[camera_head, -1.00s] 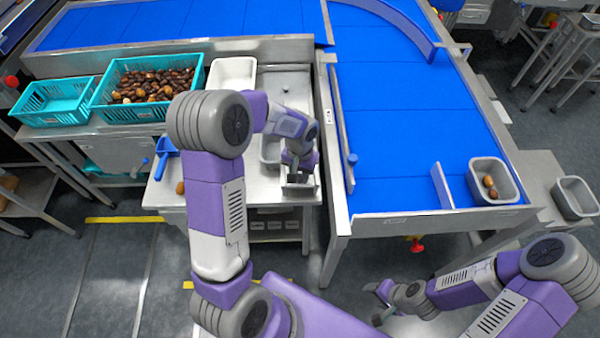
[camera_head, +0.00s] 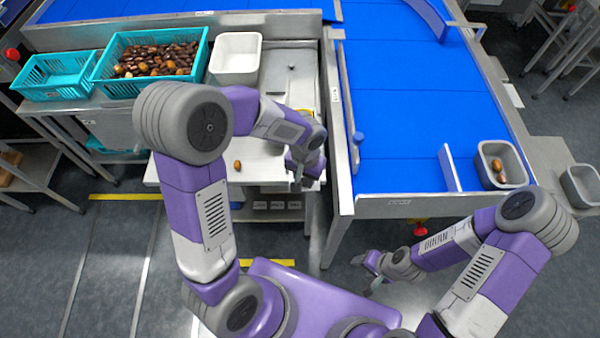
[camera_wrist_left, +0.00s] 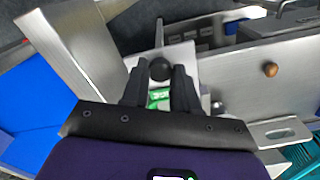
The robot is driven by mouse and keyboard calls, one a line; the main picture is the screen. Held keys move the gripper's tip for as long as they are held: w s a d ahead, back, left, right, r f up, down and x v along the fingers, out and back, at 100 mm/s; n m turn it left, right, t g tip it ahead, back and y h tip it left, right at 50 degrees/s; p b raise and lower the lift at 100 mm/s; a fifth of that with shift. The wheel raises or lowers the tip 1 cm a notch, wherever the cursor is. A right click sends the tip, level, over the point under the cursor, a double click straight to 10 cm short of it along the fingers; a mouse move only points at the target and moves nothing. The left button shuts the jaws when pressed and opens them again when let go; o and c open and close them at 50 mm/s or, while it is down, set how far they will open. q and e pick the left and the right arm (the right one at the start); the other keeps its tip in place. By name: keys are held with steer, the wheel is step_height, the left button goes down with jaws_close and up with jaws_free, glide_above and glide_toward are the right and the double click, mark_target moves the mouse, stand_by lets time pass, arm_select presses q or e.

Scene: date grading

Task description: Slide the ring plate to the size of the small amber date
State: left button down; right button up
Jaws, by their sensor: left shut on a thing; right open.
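My left gripper (camera_head: 298,178) is shut on a black knob (camera_wrist_left: 160,68) at the right end of the steel bench. In the left wrist view the fingers (camera_wrist_left: 160,82) sit on both sides of the knob. It stands over a pale metal plate (camera_wrist_left: 180,52), which seems to be part of the gauge; its ring holes are hidden. A small amber-brown date (camera_head: 237,165) lies on the bench left of the gripper; a date also shows in the left wrist view (camera_wrist_left: 271,69). My right gripper (camera_head: 372,272) is open and empty, low over the floor.
A teal crate of dates (camera_head: 150,88), an empty teal basket (camera_head: 62,92) and a white tray (camera_head: 236,55) stand behind. The blue conveyor (camera_head: 405,110) is to the right, with a grey bin (camera_head: 500,183) holding a few dates at its end.

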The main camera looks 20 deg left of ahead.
arm_select(q)
steer(key=shift+s+d, duration=0.1)
steer(key=shift+s, duration=0.15)
steer(key=c, duration=0.8)
jaws_free()
steer(key=shift+c, duration=0.2)
steer(key=shift+w+r, duration=0.1)
steer(key=shift+r, duration=0.1)
step_height(320, 180, up, 7)
steer(key=shift+r+p, duration=0.1)
steer(key=shift+p, duration=0.85)
